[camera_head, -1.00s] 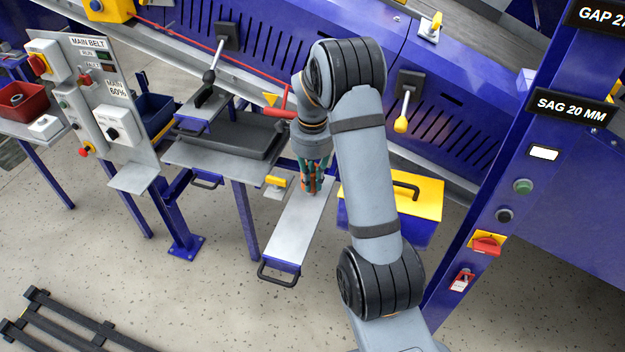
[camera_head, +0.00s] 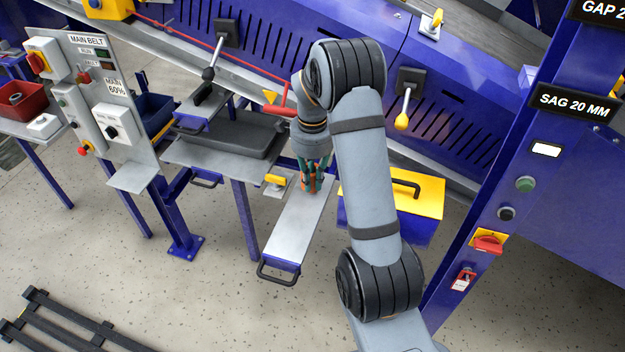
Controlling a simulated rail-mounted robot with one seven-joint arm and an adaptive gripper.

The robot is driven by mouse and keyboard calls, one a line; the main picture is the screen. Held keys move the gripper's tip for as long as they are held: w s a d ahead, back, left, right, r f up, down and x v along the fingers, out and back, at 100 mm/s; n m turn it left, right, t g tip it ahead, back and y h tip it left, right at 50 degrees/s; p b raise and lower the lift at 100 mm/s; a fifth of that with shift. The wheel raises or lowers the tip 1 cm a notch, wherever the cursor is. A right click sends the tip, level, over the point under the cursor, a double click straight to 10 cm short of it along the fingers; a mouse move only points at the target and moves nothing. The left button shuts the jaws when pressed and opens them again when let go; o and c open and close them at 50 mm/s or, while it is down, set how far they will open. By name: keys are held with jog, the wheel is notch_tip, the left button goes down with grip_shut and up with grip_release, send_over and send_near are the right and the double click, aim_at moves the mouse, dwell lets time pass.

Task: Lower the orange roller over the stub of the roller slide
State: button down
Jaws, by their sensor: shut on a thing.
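My gripper (camera_head: 314,177) points down over the far part of the roller slide (camera_head: 290,232), a pale flat plate with a black handle at its near end. It is shut on the orange roller (camera_head: 308,185), of which only a small part shows between the dark green fingers. The roller is at or just above the plate; I cannot tell whether it touches. The stub is hidden behind the gripper and roller, so I cannot tell whether the roller is around it.
A yellow-handled latch (camera_head: 275,180) sits close left of the gripper. A blue box with a yellow lid (camera_head: 425,195) stands close right. A dark tray (camera_head: 235,135) lies on the shelf behind left. The blue frame post (camera_head: 510,170) rises at right.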

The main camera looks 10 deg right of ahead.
jog(key=shift+f, duration=0.1)
jog(key=c, duration=1.8)
grip_release()
jog(key=shift+s, duration=0.1)
jog(key=shift+o, duration=0.7)
notch_tip(320, 180, up, 9)
jog(key=p, duration=1)
jog(key=shift+f, duration=0.2)
jog(key=shift+f+n, duration=0.3)
jog(key=s+r+n+b, duration=0.4)
jog(key=s+n, duration=0.5)
jog(key=s, duration=0.3)
jog(key=s+r+n+b, duration=0.3)
jog(key=s+r+n, duration=0.2)
jog(key=s+n, duration=0.4)
jog(key=s, duration=0.3)
jog(key=shift+s+b, duration=0.35)
jog(key=shift+b, duration=0.05)
jog(key=shift+w+d+r, duration=0.1)
